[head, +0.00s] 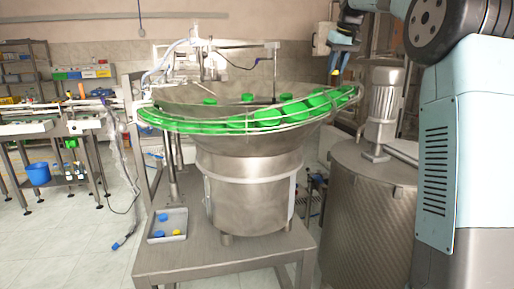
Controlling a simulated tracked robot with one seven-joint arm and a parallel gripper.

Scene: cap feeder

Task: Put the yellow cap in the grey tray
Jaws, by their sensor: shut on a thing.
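My gripper (335,76) is at the upper right, raised above the right rim of the steel feeder bowl. It is shut on a small yellow cap (335,72), which is mostly hidden between the dark fingers. The grey tray (152,239) lies on the metal stand at the lower left of the bowl, well below and to the left of my gripper. Blue caps (163,217) and another yellow cap (177,232) lie in the tray.
The feeder bowl (250,165), with green caps (268,117) along its wire-railed track, stands between my gripper and the tray. A steel drum (365,215) with a motor (384,95) stands at right. The metal stand (200,262) has free room beside the tray.

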